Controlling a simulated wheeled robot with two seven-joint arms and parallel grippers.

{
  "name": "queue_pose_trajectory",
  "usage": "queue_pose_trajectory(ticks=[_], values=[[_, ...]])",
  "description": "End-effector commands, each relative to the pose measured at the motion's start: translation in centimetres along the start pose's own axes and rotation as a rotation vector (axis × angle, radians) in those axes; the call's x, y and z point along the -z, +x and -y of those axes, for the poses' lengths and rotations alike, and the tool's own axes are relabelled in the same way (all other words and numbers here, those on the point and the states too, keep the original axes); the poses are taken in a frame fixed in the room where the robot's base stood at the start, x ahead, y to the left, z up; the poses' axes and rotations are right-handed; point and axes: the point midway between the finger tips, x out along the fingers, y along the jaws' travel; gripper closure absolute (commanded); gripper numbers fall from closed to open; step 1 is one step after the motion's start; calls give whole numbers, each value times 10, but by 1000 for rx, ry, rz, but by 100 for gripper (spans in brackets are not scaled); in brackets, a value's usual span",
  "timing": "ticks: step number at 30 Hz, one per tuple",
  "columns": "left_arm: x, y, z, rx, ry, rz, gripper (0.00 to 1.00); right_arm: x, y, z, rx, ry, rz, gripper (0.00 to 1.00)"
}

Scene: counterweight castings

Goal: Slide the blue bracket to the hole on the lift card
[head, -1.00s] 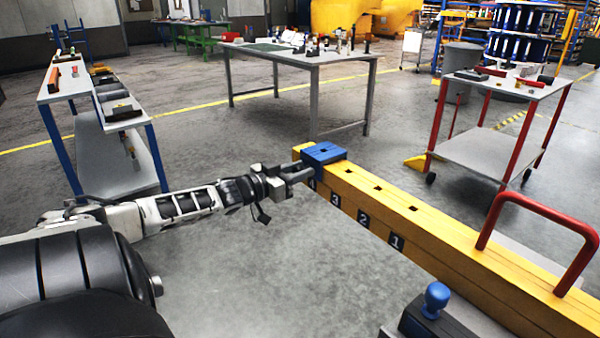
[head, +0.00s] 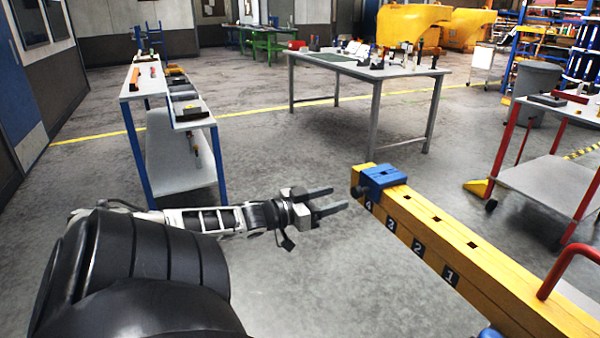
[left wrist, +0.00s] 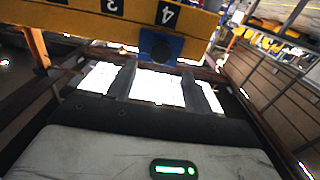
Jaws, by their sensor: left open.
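The blue bracket (head: 383,180) sits around the yellow beam (head: 490,270) near its far left end, above the number 4 plate (head: 368,206). Plates 3, 2 and 1 follow along the beam's side, and dark square holes show in its top. My left gripper (head: 341,200) is open and empty, left of the bracket with a gap between. In the left wrist view the bracket (left wrist: 177,47), with a dark round knob, lies just beyond my open fingertips (left wrist: 158,70). I cannot make out a lift card. My right gripper is not in view.
A grey table (head: 370,72) stands behind, a blue-legged bench (head: 180,170) at left and a red-legged cart (head: 550,185) at right. The floor between my left gripper and the grey table is clear.

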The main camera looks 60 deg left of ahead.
Motion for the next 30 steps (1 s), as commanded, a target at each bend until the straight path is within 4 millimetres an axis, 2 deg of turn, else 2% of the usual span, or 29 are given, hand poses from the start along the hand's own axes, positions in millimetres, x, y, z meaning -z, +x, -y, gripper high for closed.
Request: queue_pose_trajectory(ticks=[1, 6, 12, 17, 30], values=[[1, -14, 0, 2, -3, 6, 48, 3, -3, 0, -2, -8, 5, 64], [1, -50, 0, 2, -2, 3, 48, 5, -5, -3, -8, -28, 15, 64], [1, -74, 0, 1, -1, 0, 48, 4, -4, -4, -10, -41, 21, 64], [1, -80, 0, -1, 0, -2, 48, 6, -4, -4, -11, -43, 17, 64], [1, -80, 0, -1, 0, -2, 48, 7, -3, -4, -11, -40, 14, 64]])
